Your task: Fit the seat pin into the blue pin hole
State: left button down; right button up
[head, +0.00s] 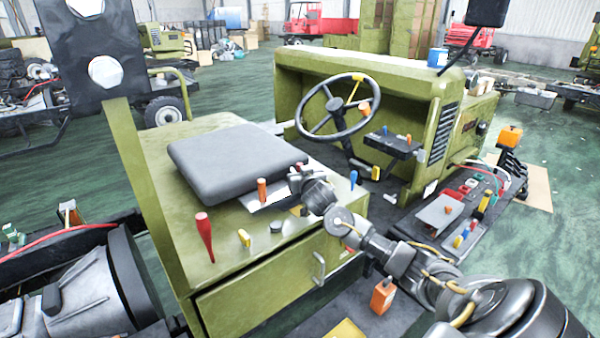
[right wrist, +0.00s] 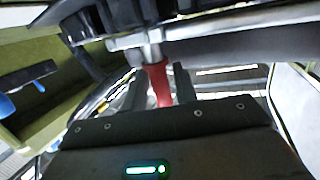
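My right arm comes in from the lower right of the head view, and my right gripper (head: 303,188) is beside the front right corner of the grey seat cushion (head: 235,160). In the right wrist view, a red handle with a silver collar (right wrist: 158,84) shows between the two dark fingers (right wrist: 158,92). I cannot tell whether they touch it. I cannot tell which piece is the seat pin. On the green seat box stand a red handle (head: 205,236), an orange peg (head: 262,191) and a yellow peg (head: 244,238). I cannot make out a blue pin hole. My left gripper is out of view.
A blue peg (head: 353,179) stands at the seat box's right edge. The steering wheel (head: 339,106) and green dash (head: 385,75) are beyond. An orange block (head: 382,297) is below my right arm. A parts tray (head: 455,215) with small coloured parts is at right.

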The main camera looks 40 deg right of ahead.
jog(key=shift+o, duration=0.8)
jog(key=shift+r, duration=0.15)
jog(key=b+v, duration=0.4)
jog(key=v, duration=0.8)
